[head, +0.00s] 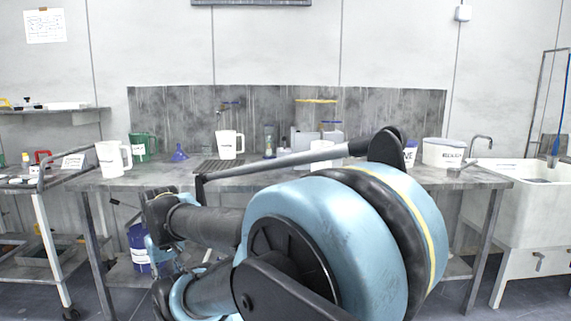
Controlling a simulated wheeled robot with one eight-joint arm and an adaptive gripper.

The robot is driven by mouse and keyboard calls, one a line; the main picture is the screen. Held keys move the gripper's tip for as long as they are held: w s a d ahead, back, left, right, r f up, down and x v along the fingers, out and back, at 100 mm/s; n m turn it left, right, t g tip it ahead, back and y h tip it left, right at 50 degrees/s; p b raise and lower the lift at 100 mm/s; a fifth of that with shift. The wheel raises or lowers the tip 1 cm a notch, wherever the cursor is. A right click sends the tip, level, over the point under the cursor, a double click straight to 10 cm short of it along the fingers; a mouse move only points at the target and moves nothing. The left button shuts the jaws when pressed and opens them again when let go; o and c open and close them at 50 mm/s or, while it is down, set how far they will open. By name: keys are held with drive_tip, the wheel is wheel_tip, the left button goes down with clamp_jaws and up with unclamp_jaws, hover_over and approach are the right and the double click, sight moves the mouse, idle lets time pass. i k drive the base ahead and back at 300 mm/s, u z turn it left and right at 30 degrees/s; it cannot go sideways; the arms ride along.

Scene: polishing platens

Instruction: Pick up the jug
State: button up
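Several jugs stand on the grey workbench (165,182). A white jug (110,160) with a handle on its right and a dark label stands at the left end. A green jug (138,146) with a pale label stands just behind it. Another white jug (227,146) with a label stands further right, by a slatted drain area. A white vessel (321,149) is partly hidden by my arm; I cannot tell whether it is a jug. My blue and black arm fills the lower middle, in front of the bench. I cannot make out gripper fingers, and no jug is seen held.
A blue funnel (179,153), bottles and a labelled white tub (443,152) are on the bench. A trolley (40,215) stands left and a white sink (530,200) right. A blue bucket (139,250) is under the bench. The bench front between the left jugs is clear.

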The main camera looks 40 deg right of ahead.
sight(322, 161)
drive_tip(key=u, duration=0.9)
drive_tip(key=k, duration=1.95)
drive_tip(key=z, duration=2.1)
drive_tip(key=i, duration=1)
